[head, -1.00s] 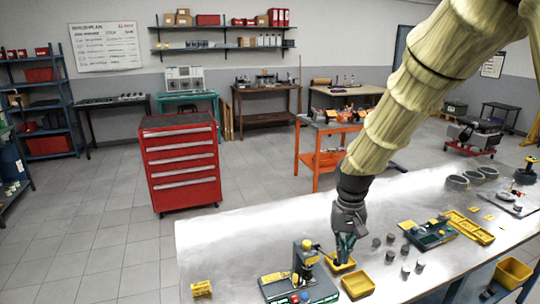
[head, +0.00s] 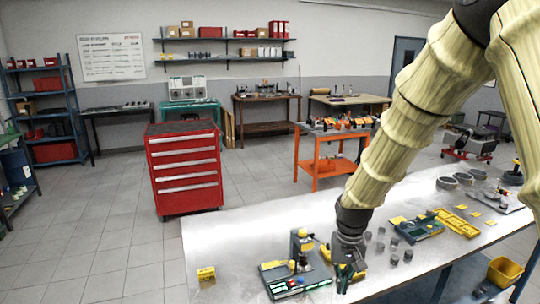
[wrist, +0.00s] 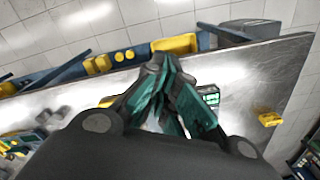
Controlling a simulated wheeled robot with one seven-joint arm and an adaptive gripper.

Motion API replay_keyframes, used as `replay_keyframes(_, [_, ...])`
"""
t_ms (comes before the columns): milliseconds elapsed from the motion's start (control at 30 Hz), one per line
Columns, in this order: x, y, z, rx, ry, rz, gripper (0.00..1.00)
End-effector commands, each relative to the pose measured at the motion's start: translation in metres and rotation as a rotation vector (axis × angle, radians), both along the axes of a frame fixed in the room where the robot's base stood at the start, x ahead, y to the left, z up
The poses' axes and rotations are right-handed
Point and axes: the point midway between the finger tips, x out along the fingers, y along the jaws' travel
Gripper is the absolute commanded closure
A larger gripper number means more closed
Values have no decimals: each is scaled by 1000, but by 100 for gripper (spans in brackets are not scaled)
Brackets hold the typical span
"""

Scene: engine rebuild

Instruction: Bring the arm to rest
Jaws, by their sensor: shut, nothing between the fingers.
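My arm reaches down from the upper right of the head view to my gripper (head: 346,279), over the front part of the metal table (head: 225,240). In the wrist view the gripper's green fingers (wrist: 164,68) are together, with nothing seen between them. In the head view the gripper partly covers a yellow tray (head: 360,272) behind it. A green and yellow fixture (head: 297,275) stands just left of the gripper. I cannot tell the gripper's exact height above the table.
Several small grey cylinders (head: 394,243) stand right of the gripper. A green fixture (head: 420,230) and a long yellow tray (head: 457,222) lie farther right. A yellow block (head: 206,274) is at the left. A yellow bin (head: 503,270) sits beyond the front edge. A red cabinet (head: 184,170) stands behind.

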Motion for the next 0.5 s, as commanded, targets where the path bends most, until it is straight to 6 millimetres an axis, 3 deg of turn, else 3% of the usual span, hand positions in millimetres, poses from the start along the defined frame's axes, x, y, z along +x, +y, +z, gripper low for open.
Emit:
replay_keyframes(267, [-24,-3,-75,15,7,12,100])
replay_keyframes(500, [-73,-7,-177,31,9,32,100])
